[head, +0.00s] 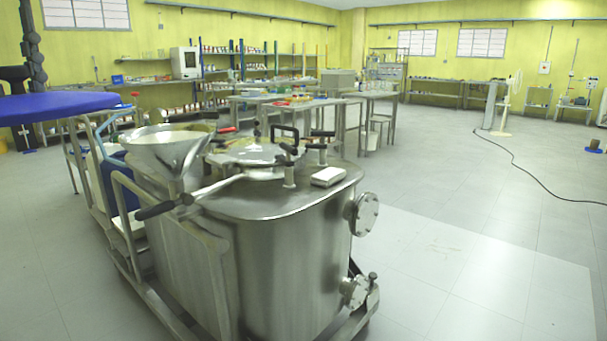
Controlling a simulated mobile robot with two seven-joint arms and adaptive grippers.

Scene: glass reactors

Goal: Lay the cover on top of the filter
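A large stainless steel vessel (290,255) on a wheeled frame stands in the near middle. It seems to be the filter, but I cannot be sure. A round metal lid (256,155) with black-handled clamps lies on its top. A steel funnel (167,147) stands upright at the left of the vessel top. A flat, blue, rounded panel (58,107) lies level at the left edge, partly cut off by the frame. I cannot tell whether this panel or the metal lid is the cover. Neither of my grippers is in view.
A small pale box (328,176) lies on the vessel top. Flanged ports (363,214) stick out on its right side. Workbenches (290,103) with items stand behind. The floor at right is open, with a black cable (540,180) and a white fan (506,100).

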